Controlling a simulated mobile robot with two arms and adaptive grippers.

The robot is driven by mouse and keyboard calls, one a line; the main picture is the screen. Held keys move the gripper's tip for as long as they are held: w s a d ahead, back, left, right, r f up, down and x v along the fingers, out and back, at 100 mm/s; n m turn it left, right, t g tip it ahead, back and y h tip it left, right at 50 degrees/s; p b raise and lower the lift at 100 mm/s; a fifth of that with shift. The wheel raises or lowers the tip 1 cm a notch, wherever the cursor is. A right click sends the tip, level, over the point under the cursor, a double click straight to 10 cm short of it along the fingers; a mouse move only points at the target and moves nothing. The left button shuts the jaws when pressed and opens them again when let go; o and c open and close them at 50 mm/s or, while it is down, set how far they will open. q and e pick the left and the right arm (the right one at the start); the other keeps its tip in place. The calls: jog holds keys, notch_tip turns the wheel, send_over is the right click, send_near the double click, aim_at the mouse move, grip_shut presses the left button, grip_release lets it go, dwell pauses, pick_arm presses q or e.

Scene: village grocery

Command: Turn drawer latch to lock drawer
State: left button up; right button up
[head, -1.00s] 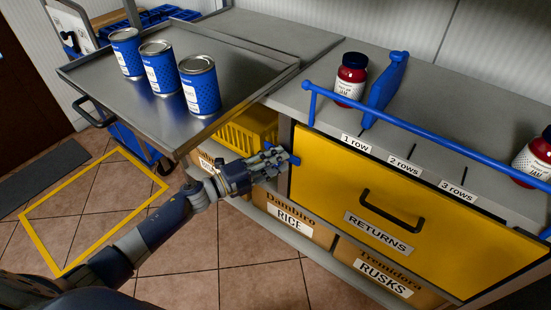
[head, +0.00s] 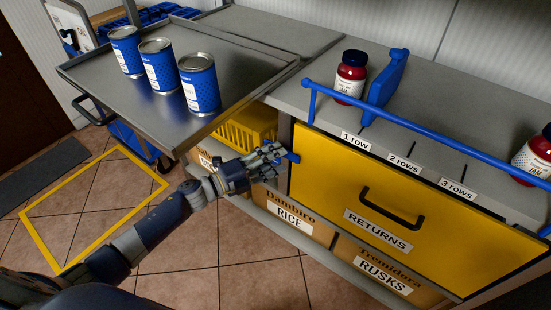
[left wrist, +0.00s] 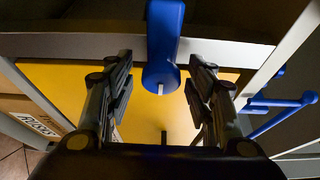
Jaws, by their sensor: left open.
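The yellow drawer (head: 330,190), labelled RETURNS, is shut flush in the grey counter. A blue latch (head: 292,157) sits at its left edge, mostly hidden behind my fingers in the head view. In the left wrist view the latch (left wrist: 164,40) reaches from the grey frame over the edge of the yellow drawer face (left wrist: 60,82). My left gripper (head: 275,156) is at the latch. In the left wrist view its fingers (left wrist: 163,92) are apart on either side of the latch's rounded end, with visible gaps. My right gripper is not in view.
A blue rail (head: 420,128) runs along the counter front above the drawer. A metal tray (head: 150,100) with three blue cans is at the left. Cardboard boxes (head: 285,215) sit below the drawer.

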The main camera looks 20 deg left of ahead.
pick_arm(q)
jog(key=v, duration=1.1)
jog(key=shift+s+a, duration=0.15)
jog(key=shift+a, duration=0.05)
